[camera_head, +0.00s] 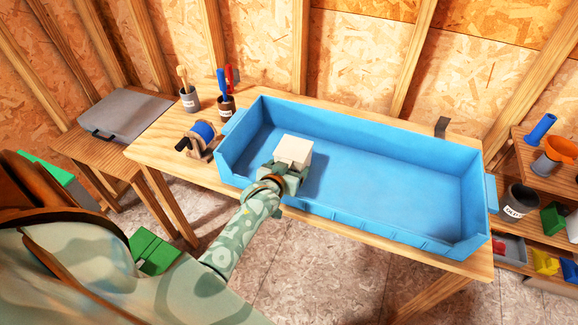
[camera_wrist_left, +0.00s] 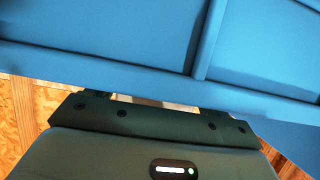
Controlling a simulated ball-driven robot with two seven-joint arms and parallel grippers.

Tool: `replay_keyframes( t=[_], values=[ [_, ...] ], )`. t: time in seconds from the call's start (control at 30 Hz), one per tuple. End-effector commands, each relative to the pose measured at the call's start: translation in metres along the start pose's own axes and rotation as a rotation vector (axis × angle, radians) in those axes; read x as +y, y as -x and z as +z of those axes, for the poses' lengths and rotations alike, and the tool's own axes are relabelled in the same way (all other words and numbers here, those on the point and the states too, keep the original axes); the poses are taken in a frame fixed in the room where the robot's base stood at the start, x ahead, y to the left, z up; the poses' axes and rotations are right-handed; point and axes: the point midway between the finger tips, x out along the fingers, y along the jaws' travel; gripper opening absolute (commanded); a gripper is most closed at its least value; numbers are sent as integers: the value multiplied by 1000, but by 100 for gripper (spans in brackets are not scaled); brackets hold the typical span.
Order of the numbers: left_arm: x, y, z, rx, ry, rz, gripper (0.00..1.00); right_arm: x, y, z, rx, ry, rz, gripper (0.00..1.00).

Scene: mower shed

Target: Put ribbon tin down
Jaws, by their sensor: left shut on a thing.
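The ribbon tin (camera_head: 294,150) is a pale cream block in the head view. My left gripper (camera_head: 286,172) is shut on it and holds it over the left part of the blue tray (camera_head: 400,128). A dark shadow lies on the tray floor to the right of the tin. I cannot tell whether the tin touches the floor. In the left wrist view the blue tray (camera_wrist_left: 110,35) fills the upper part, and the fingers and most of the tin are hidden. My right gripper is not in view.
The tray stands on a wooden bench (camera_head: 158,152). A blue spool (camera_head: 204,131) and two tool cups, one grey (camera_head: 190,101) and one dark (camera_head: 226,108), stand left of it. Shelves with a dark pot (camera_head: 517,203) are at the right. The tray's middle and right are empty.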

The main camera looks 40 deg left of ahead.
Motion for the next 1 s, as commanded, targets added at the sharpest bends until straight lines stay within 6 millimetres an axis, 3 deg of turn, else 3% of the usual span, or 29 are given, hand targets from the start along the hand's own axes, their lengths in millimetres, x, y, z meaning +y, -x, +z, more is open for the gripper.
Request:
replay_keyframes(
  t=[0.1, 0.13, 0.2, 0.43, 0.57, 1.0],
  values=[
    [0, 0, 0, 2, 1, 0, 12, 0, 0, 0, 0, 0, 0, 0],
    [0, 0, 1, 0, 0, 0, 85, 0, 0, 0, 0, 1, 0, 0],
    [0, 0, 1, 0, 0, 0, 100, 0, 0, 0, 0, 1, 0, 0],
    [0, 0, -1, 1, 0, 0, 100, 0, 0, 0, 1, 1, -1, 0],
    [0, 6, -15, 3, -1, 0, 100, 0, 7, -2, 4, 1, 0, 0],
    [0, 106, -12, -1, 1, -1, 100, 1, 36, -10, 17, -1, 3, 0]
  ],
)
